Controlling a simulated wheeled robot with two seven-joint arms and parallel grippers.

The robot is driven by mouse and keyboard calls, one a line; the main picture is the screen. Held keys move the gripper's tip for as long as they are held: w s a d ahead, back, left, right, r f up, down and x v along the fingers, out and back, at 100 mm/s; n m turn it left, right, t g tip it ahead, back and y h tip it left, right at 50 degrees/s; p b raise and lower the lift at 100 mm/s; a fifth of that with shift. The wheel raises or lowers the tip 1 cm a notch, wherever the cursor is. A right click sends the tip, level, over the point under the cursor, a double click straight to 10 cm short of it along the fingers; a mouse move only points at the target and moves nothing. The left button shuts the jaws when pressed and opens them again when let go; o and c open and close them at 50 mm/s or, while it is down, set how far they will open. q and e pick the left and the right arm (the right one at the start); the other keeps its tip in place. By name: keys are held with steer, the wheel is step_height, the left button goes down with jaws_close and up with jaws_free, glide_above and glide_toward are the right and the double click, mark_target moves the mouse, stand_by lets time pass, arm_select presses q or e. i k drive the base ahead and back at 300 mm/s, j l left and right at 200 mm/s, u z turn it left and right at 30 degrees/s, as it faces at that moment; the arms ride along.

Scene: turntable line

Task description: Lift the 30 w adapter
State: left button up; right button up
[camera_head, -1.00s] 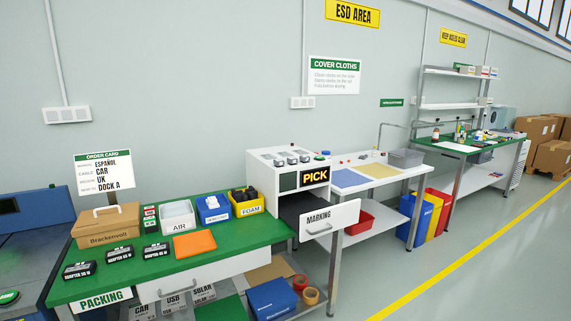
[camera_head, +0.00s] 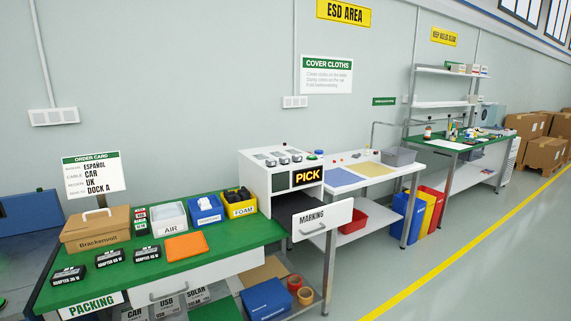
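Three black adapters with printed labels lie in a row on the green packing table (camera_head: 215,262), in front of the Brackenvoll case. The left adapter (camera_head: 68,275) has a label that seems to read 30 W, though the print is small. The middle adapter (camera_head: 110,260) and the right adapter (camera_head: 147,255) have labels too small to read surely. All three rest apart from one another. Neither of my grippers is in view.
A tan Brackenvoll case (camera_head: 95,231) stands behind the adapters. An orange cloth (camera_head: 186,247) lies to their right, before the AIR bin (camera_head: 170,218) and the FOAM bin (camera_head: 239,204). The open MARKING drawer (camera_head: 322,219) sticks out right of the table.

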mark_target(66, 276)
steer(key=u, duration=1.5)
steer(key=i+l, duration=0.1)
steer(key=i, duration=0.65)
steer(key=i+u, duration=0.1)
steer(key=i, duration=0.7)
